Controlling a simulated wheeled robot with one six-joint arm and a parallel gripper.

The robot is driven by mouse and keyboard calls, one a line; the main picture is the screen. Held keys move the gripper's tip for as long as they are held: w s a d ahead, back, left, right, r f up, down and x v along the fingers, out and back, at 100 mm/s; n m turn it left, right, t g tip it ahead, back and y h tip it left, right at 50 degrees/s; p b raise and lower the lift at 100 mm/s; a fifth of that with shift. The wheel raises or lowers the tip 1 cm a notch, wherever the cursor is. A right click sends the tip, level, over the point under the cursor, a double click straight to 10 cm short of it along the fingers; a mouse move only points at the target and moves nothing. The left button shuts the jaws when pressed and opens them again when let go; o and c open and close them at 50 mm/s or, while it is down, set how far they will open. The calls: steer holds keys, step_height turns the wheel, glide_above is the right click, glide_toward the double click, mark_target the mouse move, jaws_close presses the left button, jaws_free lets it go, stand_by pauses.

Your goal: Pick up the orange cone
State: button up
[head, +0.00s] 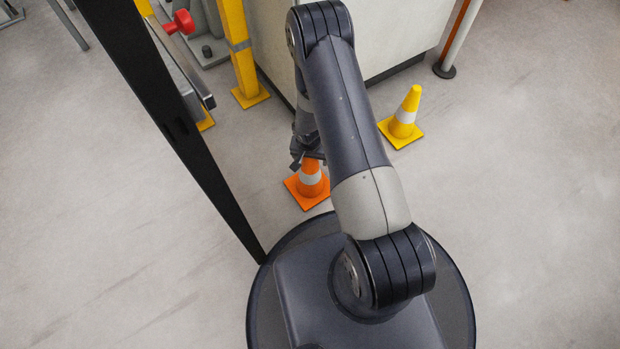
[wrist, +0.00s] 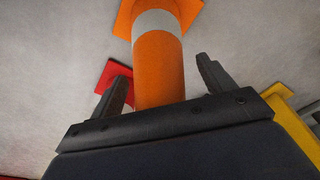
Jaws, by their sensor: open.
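The orange cone (head: 311,181) with a white band stands upright on the floor just in front of my base in the head view. In the wrist view the orange cone (wrist: 160,65) rises between the two fingers of my gripper (wrist: 165,85), with its top end close to the palm and its square base at the top of the picture. My gripper (head: 310,158) is open, with a finger on each side of the cone and gaps showing in the wrist view. The arm hides part of the gripper in the head view.
A yellow cone (head: 404,118) stands to the right, beside a pale cabinet (head: 390,30). A yellow post (head: 240,50) and a metal frame with a red knob (head: 180,23) stand at the upper left. A red object (wrist: 113,78) shows behind the left finger. Floor at right is clear.

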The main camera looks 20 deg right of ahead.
steer(key=shift+r, duration=0.1)
steer(key=shift+c, duration=0.6)
steer(key=c, duration=1.6)
steer(key=shift+o, duration=0.2)
